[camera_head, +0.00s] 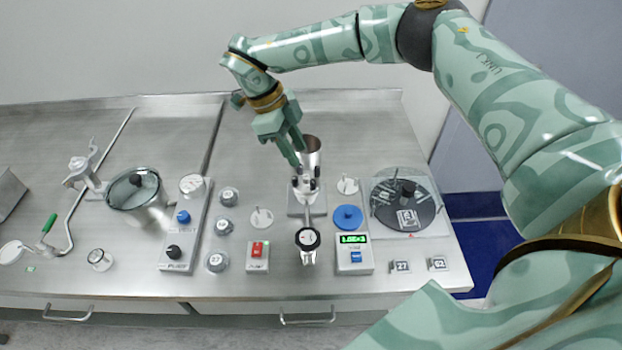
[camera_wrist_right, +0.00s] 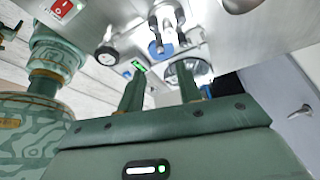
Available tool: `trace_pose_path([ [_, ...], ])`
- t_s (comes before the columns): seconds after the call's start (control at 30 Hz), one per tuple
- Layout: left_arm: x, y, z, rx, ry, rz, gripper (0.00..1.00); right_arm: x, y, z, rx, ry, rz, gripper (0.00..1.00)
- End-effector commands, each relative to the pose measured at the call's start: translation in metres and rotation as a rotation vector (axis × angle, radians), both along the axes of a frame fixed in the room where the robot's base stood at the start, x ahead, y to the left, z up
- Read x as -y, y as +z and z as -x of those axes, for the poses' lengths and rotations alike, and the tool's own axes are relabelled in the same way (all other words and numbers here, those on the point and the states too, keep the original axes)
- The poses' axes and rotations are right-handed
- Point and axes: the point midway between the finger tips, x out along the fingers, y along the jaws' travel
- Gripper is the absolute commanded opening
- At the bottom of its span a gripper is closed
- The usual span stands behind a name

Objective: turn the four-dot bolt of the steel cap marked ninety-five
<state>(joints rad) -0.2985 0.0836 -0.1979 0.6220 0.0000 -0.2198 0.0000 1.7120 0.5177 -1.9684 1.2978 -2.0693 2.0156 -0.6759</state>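Three small round steel pieces with dark marks stand in a column on the bench: an upper one (camera_head: 228,196), a middle one (camera_head: 223,227) and a lower one (camera_head: 217,261). They look like caps, but I cannot read a ninety-five or make out bolt dots on any of them. My right gripper (camera_head: 297,155) points down beside the steel cup (camera_head: 311,151) of the central fitting, right of and behind these pieces. In the right wrist view its two fingers (camera_wrist_right: 160,92) stand apart with nothing held between them. My left gripper is not in view.
A glass-lidded vessel (camera_head: 138,198) and a gauge panel (camera_head: 181,240) stand left. A red-switch box (camera_head: 258,257), a green-display box (camera_head: 353,256) and a blue disc (camera_head: 348,217) are near the front. A dark round plate (camera_head: 420,190) and tags 27 (camera_head: 401,267) and 62 (camera_head: 438,264) lie right.

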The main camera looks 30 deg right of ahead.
Motion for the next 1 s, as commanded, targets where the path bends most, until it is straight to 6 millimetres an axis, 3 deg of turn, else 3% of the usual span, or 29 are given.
trace_pose_path([
  [0.03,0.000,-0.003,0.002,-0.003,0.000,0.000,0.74,0.004,-0.015,0.005,-0.004,0.002,-0.002,0.35],
  [0.2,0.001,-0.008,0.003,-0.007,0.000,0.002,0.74,0.014,-0.053,0.016,-0.004,0.000,-0.001,0.35],
  [0.4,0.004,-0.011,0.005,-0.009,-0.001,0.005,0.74,0.022,-0.081,0.025,-0.001,0.000,-0.001,0.35],
  [0.8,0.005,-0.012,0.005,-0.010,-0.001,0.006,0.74,0.025,-0.090,0.027,0.003,0.001,0.000,0.35],
  [0.83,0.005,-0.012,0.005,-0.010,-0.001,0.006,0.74,0.025,-0.090,0.027,0.003,0.001,0.000,0.32],
  [0.93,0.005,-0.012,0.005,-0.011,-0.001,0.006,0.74,0.025,-0.090,0.027,0.003,0.001,0.000,0.04],
  [1.0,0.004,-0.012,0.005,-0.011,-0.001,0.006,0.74,0.025,-0.090,0.027,0.003,0.001,0.000,0.00],
])
